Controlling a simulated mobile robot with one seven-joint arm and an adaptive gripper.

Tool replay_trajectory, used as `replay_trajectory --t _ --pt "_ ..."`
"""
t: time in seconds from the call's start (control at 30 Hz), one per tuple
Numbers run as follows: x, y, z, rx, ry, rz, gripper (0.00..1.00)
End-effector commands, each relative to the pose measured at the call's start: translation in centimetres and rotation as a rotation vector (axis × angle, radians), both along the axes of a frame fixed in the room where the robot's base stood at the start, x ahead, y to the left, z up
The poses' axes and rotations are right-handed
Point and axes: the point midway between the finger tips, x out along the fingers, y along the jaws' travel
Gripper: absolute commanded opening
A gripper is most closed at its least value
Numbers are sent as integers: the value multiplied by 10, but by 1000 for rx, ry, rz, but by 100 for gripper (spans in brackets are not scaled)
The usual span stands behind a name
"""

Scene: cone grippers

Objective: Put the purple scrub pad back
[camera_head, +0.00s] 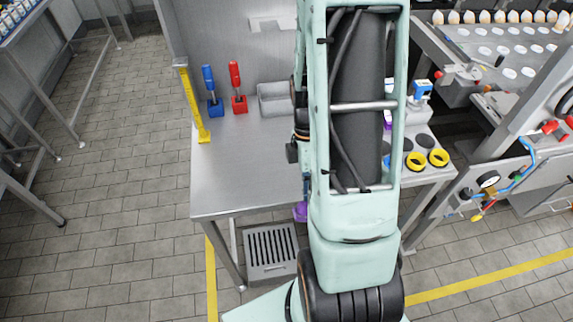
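A purple piece (300,211) shows at the table's front edge, just left of my arm, with a thin dark blue-purple part rising above it. It may be the purple scrub pad, but my arm hides too much to be sure. Another small purple patch (388,119) shows on the table right of my arm. My arm crosses the middle of the view and covers much of the table. My gripper's fingers do not show, so I cannot see whether it holds anything.
A blue tool (211,90) and a red tool (237,88) stand upright in holders beside a grey tray (273,100). A yellow tool (194,110) stands at the left edge. Yellow-ringed cups (438,158) are at right. A grated floor box (271,252) lies below the table (235,165).

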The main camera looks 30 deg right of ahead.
Motion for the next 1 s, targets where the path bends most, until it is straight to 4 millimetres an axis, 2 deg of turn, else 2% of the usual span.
replay_trajectory --t 0.17,0.3,0.5,0.63,0.73,0.87,1.0 --pt "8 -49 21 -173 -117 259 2" --pt "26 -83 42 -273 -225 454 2" --pt "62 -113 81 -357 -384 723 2" --pt "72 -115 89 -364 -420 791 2" --pt "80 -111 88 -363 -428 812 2" --pt "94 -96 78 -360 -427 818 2" --pt "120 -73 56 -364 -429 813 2"
